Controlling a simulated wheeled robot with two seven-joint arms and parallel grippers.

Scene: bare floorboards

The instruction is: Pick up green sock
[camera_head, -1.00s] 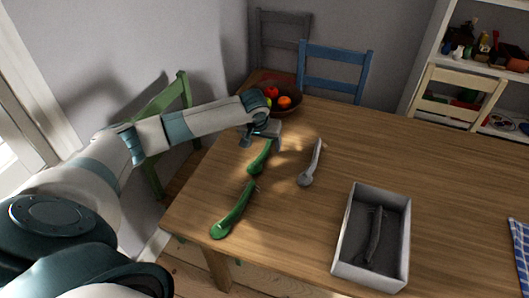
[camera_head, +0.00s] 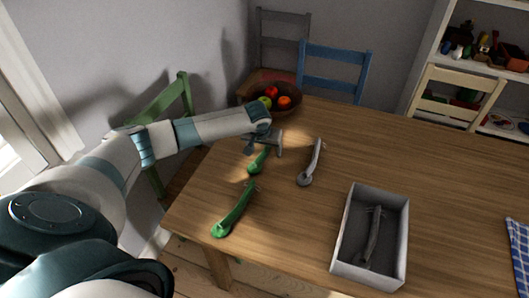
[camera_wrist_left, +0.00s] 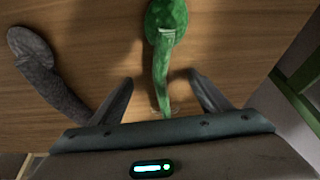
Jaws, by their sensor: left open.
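A green sock (camera_head: 260,159) lies on the wooden table under my left gripper (camera_head: 266,148), which partly covers its far end. In the left wrist view this green sock (camera_wrist_left: 165,38) runs down between the two spread fingers of the left gripper (camera_wrist_left: 160,78), with space on both sides. The left gripper is open and holds nothing. A second green sock (camera_head: 235,211) lies closer to the table's near left edge. My right gripper is not in view.
A grey sock (camera_head: 311,165) lies right of the left gripper, and it also shows in the left wrist view (camera_wrist_left: 42,75). A pale box (camera_head: 340,250) holds another grey item (camera_head: 373,235). A fruit bowl (camera_head: 290,107) stands just beyond the gripper. The table's right side is mostly clear.

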